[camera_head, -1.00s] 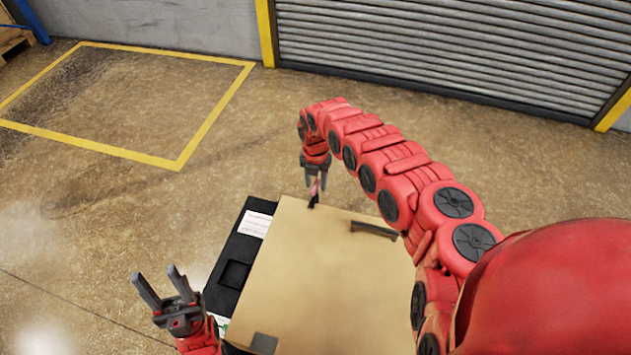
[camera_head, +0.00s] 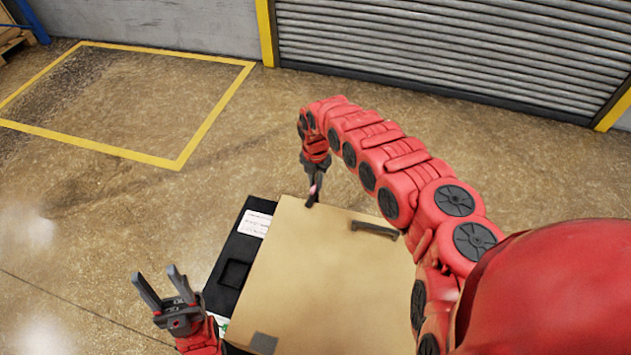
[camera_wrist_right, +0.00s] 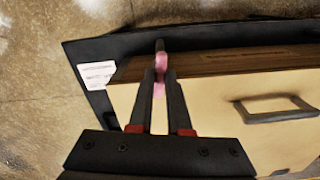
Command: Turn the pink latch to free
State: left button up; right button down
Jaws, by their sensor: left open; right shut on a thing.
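The pink latch (camera_wrist_right: 160,62) shows in the right wrist view between the fingertips of my right gripper (camera_wrist_right: 161,80), which is shut on it. A dark end piece stands out beyond the pink part. In the head view my right gripper (camera_head: 315,185) is at the far edge of the tan furnace lid (camera_head: 320,275), and the latch is mostly hidden by the fingers. My left gripper (camera_head: 166,290) is open and empty, to the left of the furnace, with its fingers pointing up.
The furnace's black body (camera_head: 229,272) juts out left of the tan lid, with a white label (camera_head: 254,223) on it. A dark handle (camera_head: 375,229) stands on the lid's right part. The floor around is open, with a yellow marked area (camera_head: 180,165) at far left.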

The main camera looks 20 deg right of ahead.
jog(key=m, duration=0.3)
jog(key=shift+m, duration=0.3)
jog(key=m, duration=0.4)
jog(key=shift+m+b, duration=0.3)
jog(key=shift+b, duration=0.1)
jog(key=m, duration=0.4)
jog(key=shift+b, duration=0.35)
jog(key=shift+w+m+b, duration=0.1)
jog(key=shift+m+b, duration=0.3)
jog(key=shift+m, duration=1.3)
jog(key=c, duration=0.9)
grip_release()
jog(key=shift+o, duration=0.2)
jog(key=shift+r, duration=0.1)
